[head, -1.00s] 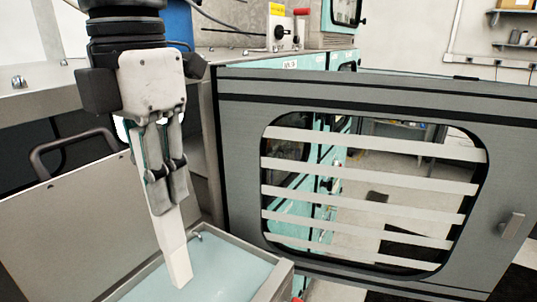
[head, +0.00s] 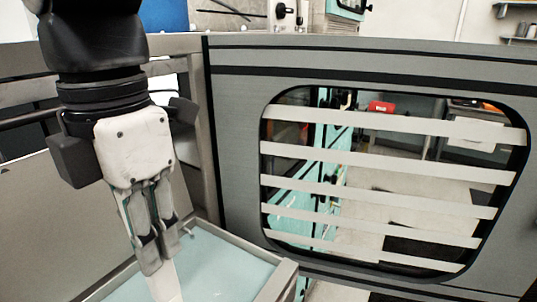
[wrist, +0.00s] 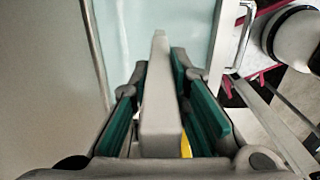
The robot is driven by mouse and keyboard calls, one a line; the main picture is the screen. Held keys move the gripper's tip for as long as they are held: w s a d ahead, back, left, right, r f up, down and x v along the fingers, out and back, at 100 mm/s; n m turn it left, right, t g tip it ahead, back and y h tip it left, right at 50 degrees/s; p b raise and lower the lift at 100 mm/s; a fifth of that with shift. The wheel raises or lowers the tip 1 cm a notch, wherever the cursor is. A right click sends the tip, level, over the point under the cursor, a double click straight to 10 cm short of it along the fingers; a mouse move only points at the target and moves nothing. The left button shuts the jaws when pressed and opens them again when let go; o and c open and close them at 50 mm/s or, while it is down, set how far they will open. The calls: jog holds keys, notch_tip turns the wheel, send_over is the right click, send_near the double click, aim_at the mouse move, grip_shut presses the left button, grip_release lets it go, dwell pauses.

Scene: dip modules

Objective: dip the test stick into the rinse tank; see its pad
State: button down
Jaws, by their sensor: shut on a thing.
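My gripper (head: 150,258) points down and is shut on the pale grey test stick (head: 166,287). In the head view the stick's lower end runs out of the bottom of the picture. The rinse tank (head: 278,283) is a grey-rimmed basin of pale blue liquid under my gripper. In the wrist view the stick (wrist: 160,105) runs from between the green-lined fingers out over the liquid of the tank (wrist: 214,35). I cannot tell whether its far end touches the liquid. No pad colour can be made out on the stick.
A grey panel (head: 235,150) with a slatted window stands right behind the tank. A beige panel (head: 60,215) lies to the left. A small yellow patch (wrist: 186,146) shows beside the stick in the wrist view. A white round object (wrist: 297,38) is at the right there.

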aim_at(159, 270)
jog(key=shift+f+b, duration=1.35)
jog(key=shift+f, duration=1.25)
jog(key=shift+r, duration=0.1)
dwell(0.5)
jog(key=shift+r+p, duration=3.95)
jog(key=shift+r, duration=3.35)
jog(key=shift+f, duration=0.15)
